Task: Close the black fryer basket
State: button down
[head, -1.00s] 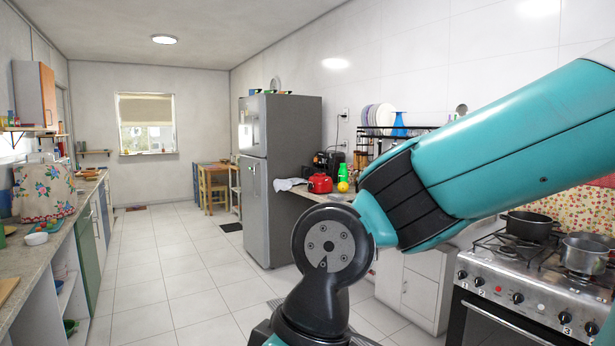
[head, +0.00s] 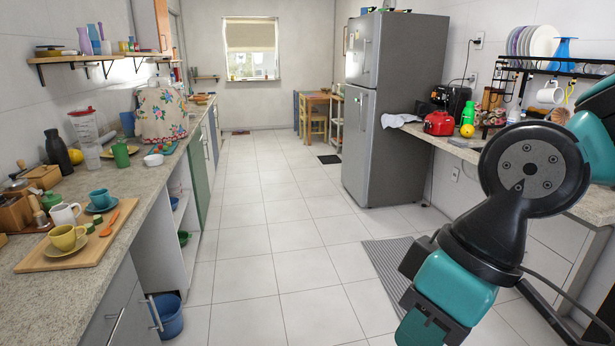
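A black appliance (head: 452,102) stands on the right-hand counter, beside the fridge and behind the red kettle-like pot. It may be the fryer. It is small and far off, so I cannot make out its basket or tell whether it is open. My arm fills the right side of the head view, bent, with its lower links near the floor mat. The fingers of my gripper are not in view.
The red pot (head: 439,123), green bottle (head: 470,113) and dish rack (head: 560,69) are on the right. The grey fridge (head: 393,110) stands beyond. A crowded counter (head: 35,285) runs along the left. The tiled floor (head: 270,240) between is clear.

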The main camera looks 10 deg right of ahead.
aim_at(422, 109)
jog(key=z, duration=0.5)
jog(key=i, duration=2.15)
jog(key=z, duration=0.35)
jog(key=i, duration=3)
jog(key=u, duration=0.3)
